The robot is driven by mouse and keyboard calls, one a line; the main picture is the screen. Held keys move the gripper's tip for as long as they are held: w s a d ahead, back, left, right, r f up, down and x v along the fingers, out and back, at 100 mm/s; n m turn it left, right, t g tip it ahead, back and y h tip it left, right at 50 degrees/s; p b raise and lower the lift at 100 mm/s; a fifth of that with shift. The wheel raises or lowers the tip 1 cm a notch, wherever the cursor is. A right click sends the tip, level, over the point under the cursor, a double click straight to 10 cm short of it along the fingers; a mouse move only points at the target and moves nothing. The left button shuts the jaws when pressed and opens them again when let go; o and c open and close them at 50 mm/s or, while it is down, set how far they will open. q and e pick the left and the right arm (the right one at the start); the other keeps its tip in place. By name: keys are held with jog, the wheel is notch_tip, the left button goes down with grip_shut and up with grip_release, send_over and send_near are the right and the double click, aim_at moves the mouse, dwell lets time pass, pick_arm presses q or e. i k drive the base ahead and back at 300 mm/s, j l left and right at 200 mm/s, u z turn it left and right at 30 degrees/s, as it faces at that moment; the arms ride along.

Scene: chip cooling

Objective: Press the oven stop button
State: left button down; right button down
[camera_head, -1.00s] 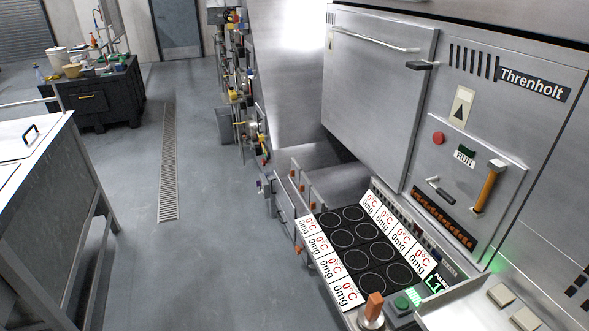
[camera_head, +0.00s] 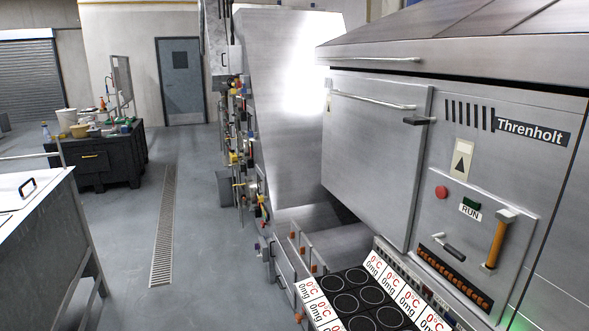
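The oven (camera_head: 375,150) is a large steel unit at the right, labelled Threnholt, with its door shut. On its control panel are a round red button (camera_head: 441,192) and a green button (camera_head: 471,203) above a RUN label. I see no written label on the red button. Below them are a black-tipped lever (camera_head: 449,247) and an orange-handled lever (camera_head: 497,241). Neither of my grippers shows in the view.
A tray of black round pads (camera_head: 359,276) with 0°C and 0mg cards stands below the oven. A steel bench (camera_head: 45,225) is at the left. A dark cabinet (camera_head: 97,160) stands further back. The grey floor (camera_head: 205,260) between is clear.

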aim_at(441, 191)
jog(key=z, duration=0.45)
jog(key=i+j+z, duration=0.5)
jog(key=j, duration=0.25)
jog(key=i+j+z, duration=0.25)
jog(key=i+j, duration=0.15)
jog(key=j, duration=0.2)
jog(key=i+j, duration=0.15)
jog(key=j, duration=0.2)
